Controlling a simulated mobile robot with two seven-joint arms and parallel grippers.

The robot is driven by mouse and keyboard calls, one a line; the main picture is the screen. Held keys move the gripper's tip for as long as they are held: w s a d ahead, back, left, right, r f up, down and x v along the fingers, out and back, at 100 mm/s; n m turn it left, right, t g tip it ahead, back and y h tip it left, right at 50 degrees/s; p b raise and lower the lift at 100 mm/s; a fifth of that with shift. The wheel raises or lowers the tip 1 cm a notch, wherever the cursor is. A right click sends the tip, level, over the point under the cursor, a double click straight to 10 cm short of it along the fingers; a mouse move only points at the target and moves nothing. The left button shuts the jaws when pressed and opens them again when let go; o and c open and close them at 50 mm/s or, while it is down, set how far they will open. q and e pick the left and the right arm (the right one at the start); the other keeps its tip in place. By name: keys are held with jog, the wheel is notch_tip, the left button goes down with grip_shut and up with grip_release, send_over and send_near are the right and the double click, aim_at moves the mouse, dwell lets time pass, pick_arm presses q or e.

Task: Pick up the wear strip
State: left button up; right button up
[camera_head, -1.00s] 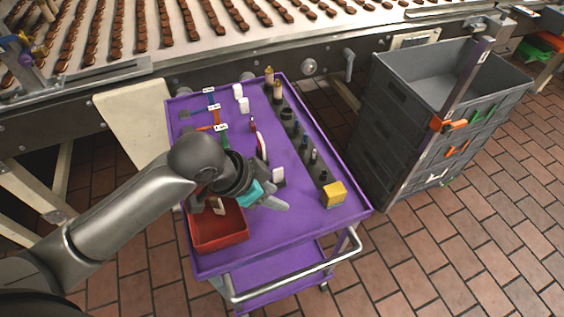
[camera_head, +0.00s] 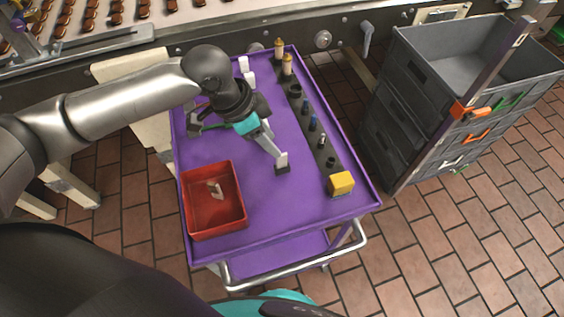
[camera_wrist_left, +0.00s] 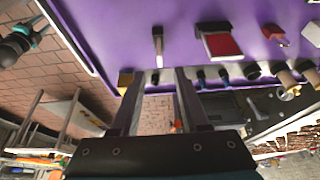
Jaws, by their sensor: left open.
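I cannot tell for sure which thing is the wear strip. A small white-topped piece with a dark foot (camera_head: 282,163) stands on the purple cart, close to the fingertips of my left gripper (camera_head: 270,145). A small beige piece (camera_head: 215,189) lies in the red bin (camera_head: 239,218). In the left wrist view the two fingers of my left gripper (camera_wrist_left: 158,100) are apart with nothing between them. Beyond them in that view are a slim white-and-dark piece (camera_wrist_left: 158,45) and a red-faced block (camera_wrist_left: 222,44). My right gripper is not in view.
A dark rack (camera_head: 318,138) with several small tools runs along the cart's right side, with a yellow block (camera_head: 341,183) at its near end. Grey crates (camera_head: 400,105) stand to the right. The cart's near right surface (camera_head: 285,205) is clear.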

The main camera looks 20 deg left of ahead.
aim_at(282, 163)
pick_arm(q)
jog(key=b+x, duration=0.1)
jog(key=x, duration=0.6)
jog(key=shift+d+f, duration=0.1)
jog(key=shift+f, duration=0.1)
jog(key=shift+c, duration=0.2)
grip_shut()
